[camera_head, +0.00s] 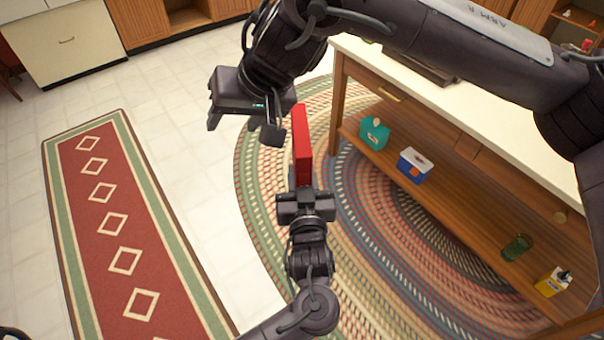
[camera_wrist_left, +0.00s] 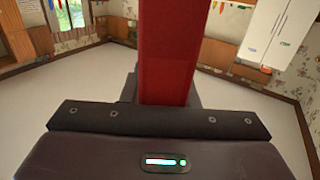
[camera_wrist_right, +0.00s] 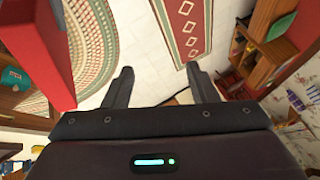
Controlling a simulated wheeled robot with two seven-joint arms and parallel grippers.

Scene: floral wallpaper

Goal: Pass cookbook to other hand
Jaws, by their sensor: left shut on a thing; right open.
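The cookbook (camera_head: 302,148) is a slim red block standing upright over the braided rug. My left gripper (camera_head: 301,189) is shut on its lower end. In the left wrist view the red cookbook (camera_wrist_left: 176,55) rises straight up from between the fingers. My right gripper (camera_head: 243,128) is open and empty, beside the upper part of the cookbook on its left, apart from it. In the right wrist view the cookbook (camera_wrist_right: 36,50) is at the left edge, outside the open fingers (camera_wrist_right: 161,88).
A long counter (camera_head: 480,120) with a low shelf stands at the right. The shelf holds a teal box (camera_head: 374,133), a blue and white box (camera_head: 414,165), a green glass (camera_head: 517,247) and a yellow container (camera_head: 553,282). A red runner (camera_head: 112,215) lies on open floor at the left.

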